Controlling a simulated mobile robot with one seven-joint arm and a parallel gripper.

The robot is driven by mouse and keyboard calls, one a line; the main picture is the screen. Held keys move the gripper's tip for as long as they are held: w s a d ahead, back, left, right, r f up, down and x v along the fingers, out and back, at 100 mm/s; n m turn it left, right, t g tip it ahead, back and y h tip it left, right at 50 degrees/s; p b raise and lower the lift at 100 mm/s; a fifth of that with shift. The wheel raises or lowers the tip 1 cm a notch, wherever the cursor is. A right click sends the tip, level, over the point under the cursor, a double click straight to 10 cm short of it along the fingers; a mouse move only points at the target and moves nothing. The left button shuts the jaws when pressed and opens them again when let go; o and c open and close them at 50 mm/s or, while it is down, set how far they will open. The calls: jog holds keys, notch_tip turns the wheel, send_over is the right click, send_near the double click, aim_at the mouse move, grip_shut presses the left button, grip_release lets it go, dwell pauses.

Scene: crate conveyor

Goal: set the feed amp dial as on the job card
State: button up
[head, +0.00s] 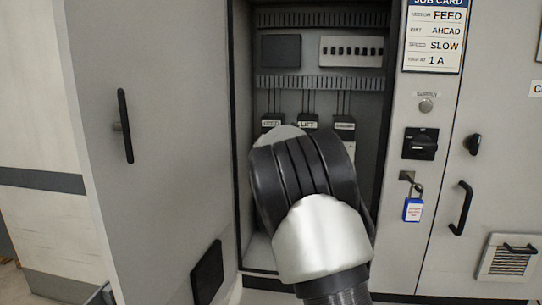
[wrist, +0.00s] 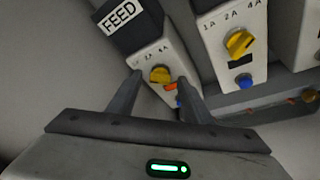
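The job card (head: 433,38) on the cabinet's right post reads FEED, AHEAD, SLOW, 1 A. In the wrist view, the unit labelled FEED (wrist: 122,17) carries a small yellow amp dial (wrist: 160,74) under a printed scale, partly legible. I cannot tell which mark the dial points at. Below it are an orange-red part (wrist: 170,87) and a blue button, partly covered by a finger. My gripper (wrist: 160,78) is open, its fingertips on either side of the dial in the picture; contact is not visible. In the head view my arm hides the gripper and most of the FEED unit.
Beside FEED stands another unit with a yellow dial (wrist: 240,43) marked 1A 2A 4A and a blue button. The open cabinet door (head: 150,150) is at left. A black switch (head: 420,143) and blue padlock (head: 412,209) are on the right post.

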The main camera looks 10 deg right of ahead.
jog(key=shift+s, duration=0.1)
jog(key=d+b+v, duration=0.1)
jog(key=b+v, duration=0.4)
jog(key=v, duration=1.2)
jog(key=shift+a+b, duration=0.3)
jog(key=shift+a, duration=0.2)
jog(key=shift+s+r, duration=0.1)
jog(key=shift+s, duration=0.05)
jog(key=s+d+f+m+g+h, duration=0.1)
jog(key=s+d+f+m+g, duration=0.2)
jog(key=s+m, duration=0.4)
jog(key=s+d+f+m+h, duration=0.1)
jog(key=s+d+f+m, duration=0.25)
jog(key=s+m, duration=0.35)
jog(key=s+a+f+m+g+y, duration=0.15)
jog(key=s+f+m, duration=0.25)
jog(key=s, duration=0.5)
jog(key=s+a+f+m+g, duration=0.25)
jog(key=s+f+m, duration=0.2)
jog(key=s, duration=0.35)
jog(key=s+a+f+m+g+y, duration=0.15)
jog(key=s+f+m, duration=0.3)
jog(key=s, duration=0.45)
notch_tip(320, 180, up, 20)
jog(key=p, duration=1.9)
jog(key=shift+w+r+p, duration=0.2)
jog(key=shift+w+p, duration=0.15)
jog(key=shift+w, duration=0.1)
